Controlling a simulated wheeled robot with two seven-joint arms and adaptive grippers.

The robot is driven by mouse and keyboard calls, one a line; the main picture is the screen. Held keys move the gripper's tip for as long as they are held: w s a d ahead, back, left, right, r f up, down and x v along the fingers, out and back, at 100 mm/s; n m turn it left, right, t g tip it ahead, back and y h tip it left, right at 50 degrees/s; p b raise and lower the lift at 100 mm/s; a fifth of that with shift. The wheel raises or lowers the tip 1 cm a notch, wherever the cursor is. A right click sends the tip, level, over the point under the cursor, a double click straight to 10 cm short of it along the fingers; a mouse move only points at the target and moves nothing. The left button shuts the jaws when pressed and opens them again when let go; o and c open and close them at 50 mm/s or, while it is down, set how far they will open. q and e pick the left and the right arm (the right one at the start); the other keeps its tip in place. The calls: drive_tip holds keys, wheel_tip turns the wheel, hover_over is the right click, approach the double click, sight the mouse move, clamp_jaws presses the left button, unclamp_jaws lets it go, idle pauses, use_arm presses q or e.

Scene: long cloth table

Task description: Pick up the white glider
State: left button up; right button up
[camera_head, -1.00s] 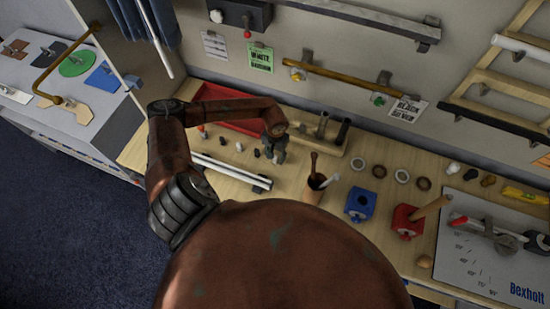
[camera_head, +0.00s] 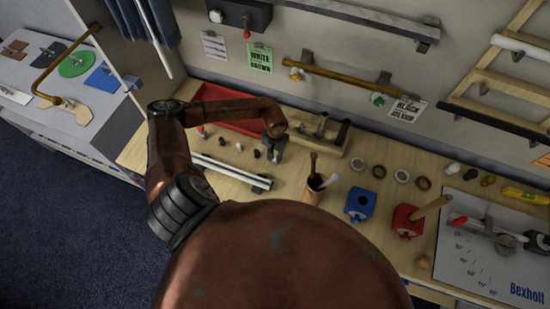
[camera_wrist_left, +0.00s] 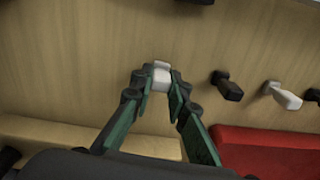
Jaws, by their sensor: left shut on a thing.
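My left gripper (camera_head: 275,151) reaches down to the wooden bench top at the back of the table. In the left wrist view the left gripper (camera_wrist_left: 161,82) has its two green-lined fingers on either side of a small white glider (camera_wrist_left: 160,74) and is shut on it. The fingers hide the glider's sides, and I cannot tell whether it still touches the bench. In the head view this glider is too hidden by the fingers to make out. My right gripper is not in view.
Beside the gripper stand a black glider (camera_wrist_left: 227,86) and another white glider (camera_wrist_left: 282,95). A red tray (camera_wrist_left: 265,150) lies close by.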

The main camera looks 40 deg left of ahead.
use_arm(q)
drive_tip(key=shift+r+b, duration=0.3)
drive_tip(key=shift+r, duration=0.15)
drive_tip(key=r, duration=0.1)
drive_tip(key=r+b, duration=0.1)
drive_tip(key=shift+s+r, duration=0.25)
drive_tip(key=shift+r, duration=0.05)
drive_tip(key=s+d+r+b, duration=0.3)
drive_tip(key=s+r, duration=0.6)
drive_tip(key=s, duration=0.4)
drive_tip(key=shift+d+r+b, duration=0.25)
drive_tip(key=shift+d+b, duration=0.05)
drive_tip(key=shift+f, duration=0.1)
